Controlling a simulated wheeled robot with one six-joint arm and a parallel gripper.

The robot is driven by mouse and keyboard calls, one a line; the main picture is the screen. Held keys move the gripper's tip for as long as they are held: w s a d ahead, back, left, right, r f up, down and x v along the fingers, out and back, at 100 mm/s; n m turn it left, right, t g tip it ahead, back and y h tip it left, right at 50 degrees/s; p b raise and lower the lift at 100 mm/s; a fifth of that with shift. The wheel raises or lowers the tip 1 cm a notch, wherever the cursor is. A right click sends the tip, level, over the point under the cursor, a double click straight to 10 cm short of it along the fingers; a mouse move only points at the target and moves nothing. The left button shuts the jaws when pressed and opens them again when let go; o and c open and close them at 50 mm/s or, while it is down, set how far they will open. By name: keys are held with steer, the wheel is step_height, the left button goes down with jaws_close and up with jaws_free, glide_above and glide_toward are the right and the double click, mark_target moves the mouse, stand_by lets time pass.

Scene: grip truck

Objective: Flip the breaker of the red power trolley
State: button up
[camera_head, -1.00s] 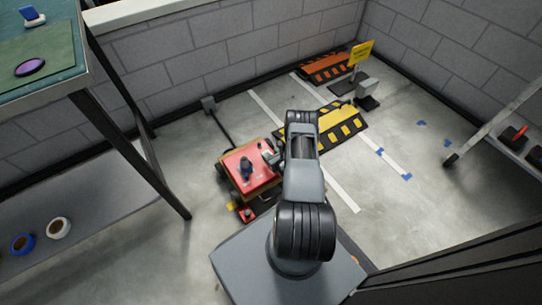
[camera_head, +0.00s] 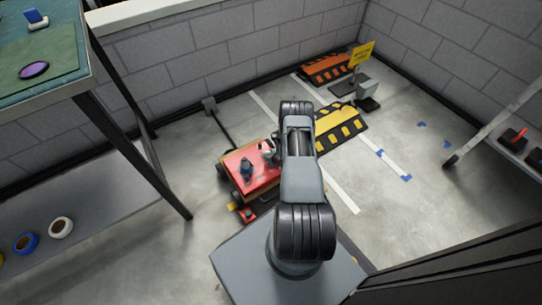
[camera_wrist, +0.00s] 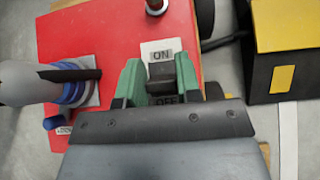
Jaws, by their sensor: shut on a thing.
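The red power trolley (camera_head: 262,178) stands on the floor left of my arm in the head view. Its red top (camera_wrist: 110,45) fills much of the wrist view. My gripper (camera_wrist: 160,72) is over this top, with its green fingers closed on the black breaker lever (camera_wrist: 160,86). A white "ON" label (camera_wrist: 161,54) shows just beyond the fingers. A dark "OFF" label (camera_wrist: 166,99) shows between them, partly covered. The lever's exact tilt is hard to tell. In the head view my arm hides part of the gripper.
A grey plug with a blue ring (camera_wrist: 65,87) sits left of the fingers. A red knob (camera_wrist: 156,6) is beyond the label. A yellow-and-black ramp (camera_head: 338,127) stands close to the trolley's right. A workbench (camera_head: 75,95) is at left.

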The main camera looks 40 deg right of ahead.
steer(key=shift+w+g, duration=0.2)
steer(key=shift+g, duration=0.4)
steer(key=o, duration=0.9)
steer(key=shift+p+v, duration=2.8)
steer(key=shift+v, duration=4.15)
steer(key=shift+d, duration=0.15)
